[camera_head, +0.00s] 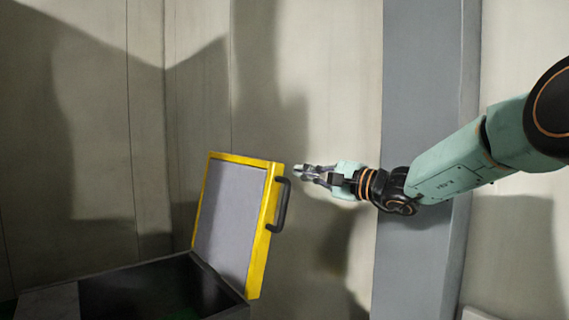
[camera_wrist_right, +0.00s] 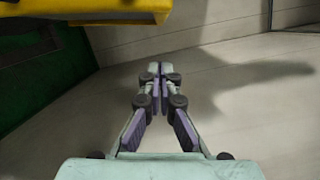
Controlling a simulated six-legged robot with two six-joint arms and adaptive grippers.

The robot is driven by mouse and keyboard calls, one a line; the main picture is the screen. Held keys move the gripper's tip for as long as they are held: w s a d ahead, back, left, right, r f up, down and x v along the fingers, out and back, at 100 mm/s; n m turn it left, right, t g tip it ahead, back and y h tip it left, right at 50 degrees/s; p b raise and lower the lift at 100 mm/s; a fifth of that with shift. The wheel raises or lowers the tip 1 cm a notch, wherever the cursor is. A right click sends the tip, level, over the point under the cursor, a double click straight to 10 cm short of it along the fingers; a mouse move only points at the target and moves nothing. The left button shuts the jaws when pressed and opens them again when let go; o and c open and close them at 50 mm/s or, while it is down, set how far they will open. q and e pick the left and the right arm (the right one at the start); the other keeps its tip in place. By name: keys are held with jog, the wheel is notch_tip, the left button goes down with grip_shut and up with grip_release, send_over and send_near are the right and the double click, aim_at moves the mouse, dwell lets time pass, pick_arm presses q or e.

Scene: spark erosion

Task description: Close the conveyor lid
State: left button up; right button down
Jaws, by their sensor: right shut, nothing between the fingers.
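The conveyor lid (camera_head: 228,210) stands raised in the head view, a grey panel in a yellow frame, hinged at the edge of a dark open box (camera_head: 140,290). A black handle (camera_head: 282,205) is on its right side. My right gripper (camera_head: 300,171) is shut and empty, close to the right of the lid's upper corner, near the handle's top; I cannot tell whether it touches. The right wrist view shows its fingertips (camera_wrist_right: 159,70) together with nothing between them. A yellow part, probably the lid frame (camera_wrist_right: 90,10), crosses the upper left there. My left gripper is not in view.
A grey column (camera_head: 420,130) stands against the pale wall (camera_head: 320,60) behind my right arm. A dark green surface (camera_wrist_right: 40,80) lies at the left in the right wrist view.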

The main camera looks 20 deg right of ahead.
jog(key=shift+w+a+r+p, duration=0.15)
jog(key=shift+a+p, duration=0.1)
jog(key=shift+a, duration=0.55)
jog(key=shift+w+a+r+p, duration=0.15)
jog(key=shift+a+p, duration=0.15)
jog(key=shift+a, duration=0.5)
jog(key=shift+w+a+r+p, duration=0.15)
jog(key=shift+a+p, duration=0.1)
jog(key=shift+a, duration=0.55)
